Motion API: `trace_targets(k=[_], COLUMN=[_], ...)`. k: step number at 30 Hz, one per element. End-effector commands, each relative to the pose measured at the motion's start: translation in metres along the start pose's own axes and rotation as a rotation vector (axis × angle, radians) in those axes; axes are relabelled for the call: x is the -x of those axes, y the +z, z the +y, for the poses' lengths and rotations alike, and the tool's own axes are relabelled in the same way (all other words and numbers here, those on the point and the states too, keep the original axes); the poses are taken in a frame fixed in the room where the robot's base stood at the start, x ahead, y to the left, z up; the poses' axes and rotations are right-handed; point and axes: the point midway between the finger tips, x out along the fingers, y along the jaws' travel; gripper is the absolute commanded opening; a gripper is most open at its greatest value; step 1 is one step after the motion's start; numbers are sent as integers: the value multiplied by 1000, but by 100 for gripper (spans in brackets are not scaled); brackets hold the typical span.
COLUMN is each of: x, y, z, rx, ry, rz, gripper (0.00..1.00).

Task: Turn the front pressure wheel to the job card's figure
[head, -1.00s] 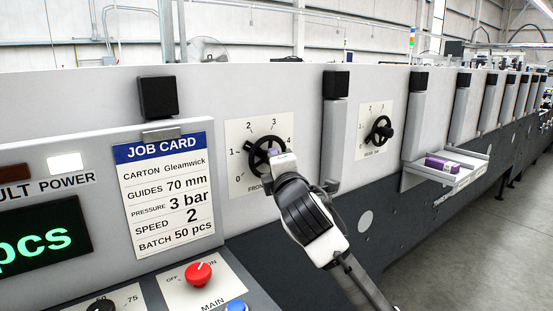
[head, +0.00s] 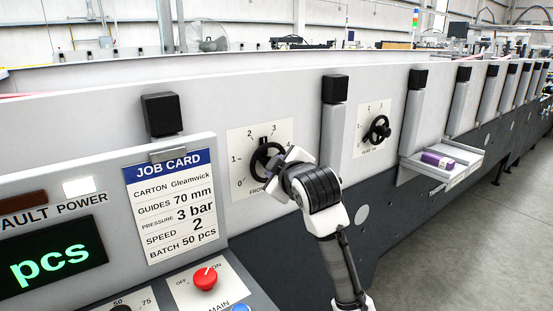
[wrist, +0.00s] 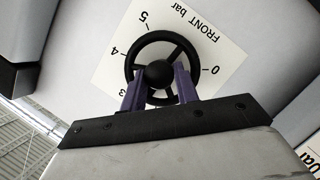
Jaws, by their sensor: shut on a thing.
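The front pressure wheel (head: 258,162) is a black spoked handwheel on a white dial plate (head: 236,143) marked with figures. In the head view a dark tab at the wheel's top stands between 2 and 3. My gripper (head: 278,163) covers the wheel's right side there. In the wrist view the wheel (wrist: 160,37) faces me, its dial turned over, with 0, 3, 4 and 5 visible. My gripper's purple fingers (wrist: 159,86) are shut on the wheel, either side of its hub. The job card (head: 170,205) reads pressure 3 bar.
A rear wheel (head: 377,130) with its own dial is to the right. A shelf (head: 470,158) with a purple carton (head: 438,160) juts out beyond it. The control panel with a red switch (head: 205,278) is below the card. A grey upright (head: 333,135) stands between the dials.

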Motion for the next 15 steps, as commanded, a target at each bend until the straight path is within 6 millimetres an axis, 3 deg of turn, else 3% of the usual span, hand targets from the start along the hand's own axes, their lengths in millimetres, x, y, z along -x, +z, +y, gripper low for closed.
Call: trace_targets(k=[15], x=[0], y=[-1], z=[3], rx=[-341], ry=[-145], rz=[-2], gripper=[8])
